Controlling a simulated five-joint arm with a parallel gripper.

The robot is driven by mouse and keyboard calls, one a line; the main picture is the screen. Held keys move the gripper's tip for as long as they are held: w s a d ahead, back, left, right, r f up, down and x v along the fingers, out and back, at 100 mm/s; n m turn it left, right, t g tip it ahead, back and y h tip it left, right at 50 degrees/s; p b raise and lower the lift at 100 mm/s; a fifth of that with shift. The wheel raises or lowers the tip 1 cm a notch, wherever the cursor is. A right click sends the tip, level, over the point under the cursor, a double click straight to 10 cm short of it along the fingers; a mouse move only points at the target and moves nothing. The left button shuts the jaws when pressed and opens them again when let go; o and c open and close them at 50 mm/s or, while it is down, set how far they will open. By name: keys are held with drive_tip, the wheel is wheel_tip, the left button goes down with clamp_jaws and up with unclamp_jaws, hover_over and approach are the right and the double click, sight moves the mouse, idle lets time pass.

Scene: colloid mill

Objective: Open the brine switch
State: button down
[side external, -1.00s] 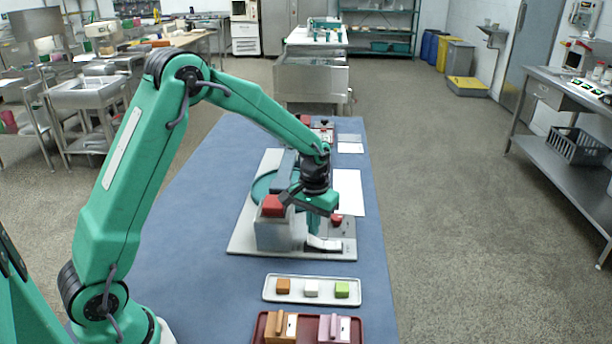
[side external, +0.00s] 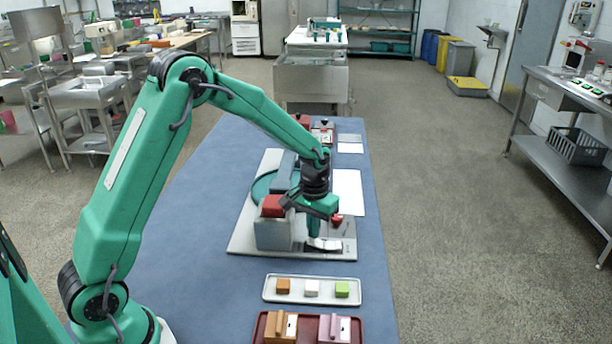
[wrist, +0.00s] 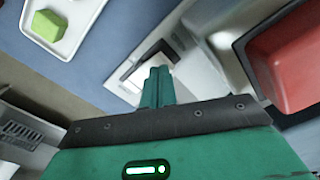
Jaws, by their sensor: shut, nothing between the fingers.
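My gripper (side external: 318,235) is shut, with its green fingers together and empty, pointing down over the right part of the mill's baseplate. Its fingertips are at a small white rocker-like part (side external: 326,244), which I take for the brine switch; no label is readable. In the wrist view, the closed fingers (wrist: 157,84) overlap this white part (wrist: 150,62) and its dark edge shows. The fingers hide part of it, and I cannot tell whether they touch it or which way it is set.
A grey block with a red top (side external: 272,206) stands just left of my gripper; the red top (wrist: 290,60) looms close in the wrist view. A red knob (side external: 337,219) is behind. A white tray (side external: 270,297) with small blocks lies in front.

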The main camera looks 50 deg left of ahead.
sight(312, 241)
drive_tip(key=shift+f, duration=0.95)
idle(0.9)
drive_tip(key=shift+r, duration=3.5)
drive_tip(key=s+d+r+m+t, duration=0.1)
drive_tip(key=s+d+r+t, duration=0.15)
drive_tip(key=s+r, duration=0.95)
drive_tip(key=s+r+m+t, duration=0.2)
drive_tip(key=s+r+t, duration=0.1)
drive_tip(key=s, duration=0.9)
drive_tip(key=shift+s, duration=0.25)
